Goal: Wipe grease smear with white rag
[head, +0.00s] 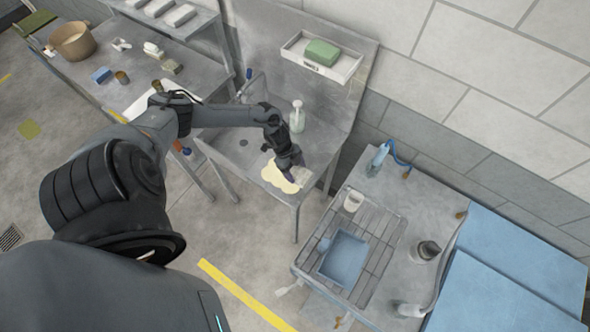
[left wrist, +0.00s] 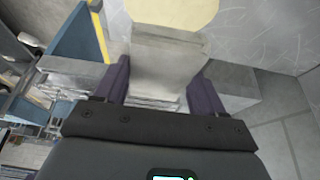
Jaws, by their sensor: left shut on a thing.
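The grease smear (head: 275,178) is a pale yellow patch on the grey metal sink bench, near its front right corner. It also shows at the top of the left wrist view (left wrist: 172,10). My left gripper (head: 288,172) reaches down at the smear's right side and is shut on the white rag (head: 302,178). In the left wrist view the rag (left wrist: 165,60) looks like a pale, blocky folded piece between the two purple fingers, its far edge meeting the smear. Whether the rag presses on the metal cannot be told. My right gripper is not in view.
A pump bottle (head: 297,117) stands behind the smear on the bench. A white tray with a green block (head: 321,52) is on the ledge above. A separate table with a wire rack (head: 380,240) and blue pan (head: 344,258) stands to the right, across a gap.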

